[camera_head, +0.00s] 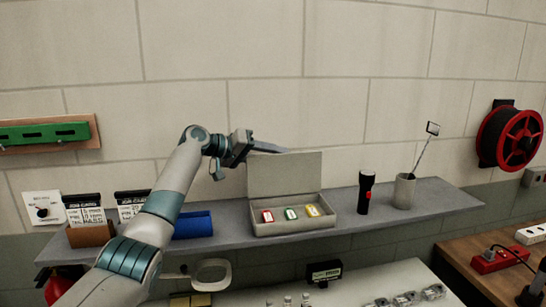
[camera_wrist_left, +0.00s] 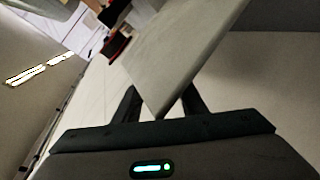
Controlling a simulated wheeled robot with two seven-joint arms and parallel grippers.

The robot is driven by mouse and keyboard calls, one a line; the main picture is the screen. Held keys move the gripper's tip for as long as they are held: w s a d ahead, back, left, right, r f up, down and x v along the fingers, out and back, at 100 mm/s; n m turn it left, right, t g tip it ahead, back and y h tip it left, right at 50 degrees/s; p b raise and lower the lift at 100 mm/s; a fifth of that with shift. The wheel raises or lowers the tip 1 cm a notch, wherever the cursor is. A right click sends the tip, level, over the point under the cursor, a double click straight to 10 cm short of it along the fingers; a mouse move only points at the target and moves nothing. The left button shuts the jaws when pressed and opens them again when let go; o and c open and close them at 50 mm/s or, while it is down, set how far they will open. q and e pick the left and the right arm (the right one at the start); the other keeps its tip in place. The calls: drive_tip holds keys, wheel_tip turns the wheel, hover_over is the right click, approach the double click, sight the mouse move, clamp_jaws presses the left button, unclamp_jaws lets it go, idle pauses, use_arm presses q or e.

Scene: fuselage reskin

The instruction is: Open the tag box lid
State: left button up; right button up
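The tag box (camera_head: 290,226) is a shallow beige-grey box on the wall shelf. Its lid (camera_head: 285,172) stands up at the back, and inside lie a red, a green and a yellow tag. My left gripper (camera_head: 265,147) is at the lid's upper left corner. In the left wrist view, the lid's corner (camera_wrist_left: 180,55) lies across the space between the two dark fingers (camera_wrist_left: 158,100), which stand apart. Whether either finger touches the lid cannot be told. My right gripper is not in view.
On the shelf (camera_head: 340,225), a black flashlight (camera_head: 365,192) and a grey cup (camera_head: 403,190) with an inspection mirror stand right of the box. A blue block (camera_head: 193,225) and card holders are left. A red cable reel (camera_head: 510,137) hangs at right.

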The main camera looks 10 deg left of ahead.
use_arm(q)
drive_tip(key=shift+a, duration=0.1)
drive_tip(key=shift+s+a+b, duration=0.15)
drive_tip(key=shift+a+b, duration=0.2)
drive_tip(key=shift+b, duration=0.1)
drive_tip(key=b+v, duration=0.6)
drive_tip(key=v, duration=1)
drive_tip(key=shift+s+r, duration=0.15)
drive_tip(key=shift+s, duration=0.1)
drive_tip(key=shift+a, duration=0.15)
